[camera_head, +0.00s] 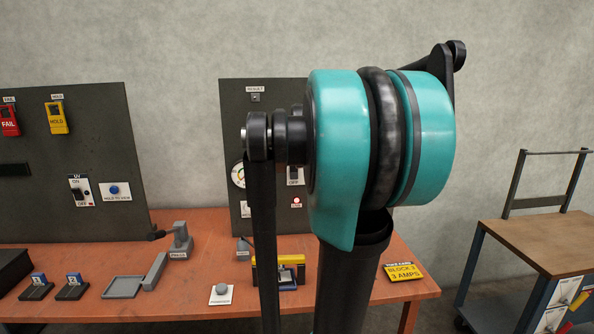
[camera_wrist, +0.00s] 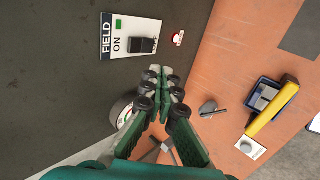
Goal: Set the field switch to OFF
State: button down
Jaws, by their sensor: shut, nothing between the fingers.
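The field switch (camera_wrist: 142,46) is a black rocker on a white plate marked FIELD and ON, fixed to the dark upright panel in the wrist view. A green patch is beside the ON mark. The plate's OFF end is partly covered by the rocker, and I cannot tell which way the rocker is set. My gripper (camera_wrist: 161,84) is shut and empty, its tips just below the switch in the picture; I cannot tell whether they touch the panel. In the head view the field switch plate (camera_head: 295,181) shows OFF beside my arm, which hides my gripper.
A round gauge (camera_head: 238,175) is on the same panel. On the orange bench (camera_head: 200,290) stand a yellow-and-black device (camera_wrist: 270,108) and a grey button (camera_head: 221,289). A wheeled cart (camera_head: 530,240) is at right.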

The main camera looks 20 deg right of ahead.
aim_at(294, 172)
jog(key=w+r+x, duration=0.1)
jog(key=x, duration=1.2)
jog(key=shift+w+d, duration=0.2)
jog(key=shift+w, duration=0.05)
jog(key=shift+w+f+t, duration=0.1)
jog(key=shift+w+t, duration=0.15)
jog(key=shift+t, duration=0.25)
jog(key=shift+r, duration=0.8)
